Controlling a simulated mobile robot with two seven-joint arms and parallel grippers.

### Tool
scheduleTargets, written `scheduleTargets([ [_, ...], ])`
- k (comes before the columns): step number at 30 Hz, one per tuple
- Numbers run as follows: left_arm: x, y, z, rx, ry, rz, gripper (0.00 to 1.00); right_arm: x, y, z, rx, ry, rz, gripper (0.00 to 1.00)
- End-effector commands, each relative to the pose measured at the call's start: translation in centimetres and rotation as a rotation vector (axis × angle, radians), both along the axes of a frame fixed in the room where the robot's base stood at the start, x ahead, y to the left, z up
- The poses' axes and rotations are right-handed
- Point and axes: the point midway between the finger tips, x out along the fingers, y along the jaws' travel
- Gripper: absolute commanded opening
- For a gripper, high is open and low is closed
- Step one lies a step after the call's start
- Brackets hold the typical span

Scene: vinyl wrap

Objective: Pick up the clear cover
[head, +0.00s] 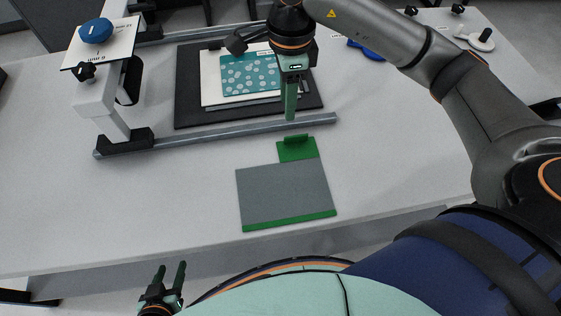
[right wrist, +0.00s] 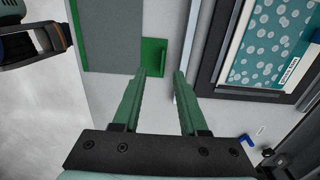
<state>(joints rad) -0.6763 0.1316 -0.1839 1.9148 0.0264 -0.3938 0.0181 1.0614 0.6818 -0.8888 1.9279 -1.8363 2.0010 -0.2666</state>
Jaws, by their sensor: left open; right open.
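A flat grey panel (head: 283,193) lies on the table, with a green strip along its near edge and a green tab (head: 298,151) with a raised ridge at its far side. It seems to be the clear cover, though it looks grey rather than see-through. It also shows in the right wrist view (right wrist: 112,35). My right gripper (head: 291,112) points down, open and empty, just beyond the tab. In the right wrist view its fingertips (right wrist: 161,73) are spread near the tab, apart from the panel. My left gripper (head: 168,268) is open and empty, off the table's near edge.
A metal-railed frame (head: 220,132) surrounds a black board (head: 190,105) bearing a white-bordered sheet with a teal dotted pattern (head: 245,75). The table (head: 400,150) is clear right of the panel.

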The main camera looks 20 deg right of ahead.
Motion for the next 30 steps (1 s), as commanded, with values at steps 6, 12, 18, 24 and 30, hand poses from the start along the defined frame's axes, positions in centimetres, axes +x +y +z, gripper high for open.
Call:
scheduleTargets([
  [6, -0.2, 0.0, -0.2, -0.001, 0.004, 0.000, 0.50, 0.0, -0.4, -3.1, -0.016, 0.002, -0.004, 0.42],
  [12, -0.3, 0.0, 0.0, 0.000, 0.006, 0.000, 0.50, 0.0, -0.4, -6.2, -0.013, 0.000, -0.004, 0.42],
  [18, -0.3, 0.0, 0.2, 0.000, 0.006, 0.000, 0.50, 0.1, -0.6, -7.5, -0.014, -0.001, -0.003, 0.42],
  [24, -0.2, 0.0, 0.9, 0.000, 0.006, 0.000, 0.50, 0.3, -1.5, -10.3, -0.013, 0.002, -0.005, 0.42],
  [30, -0.2, 0.0, 0.9, 0.000, 0.005, 0.000, 0.50, 0.4, -1.3, -12.2, -0.011, -0.002, -0.002, 0.42],
])
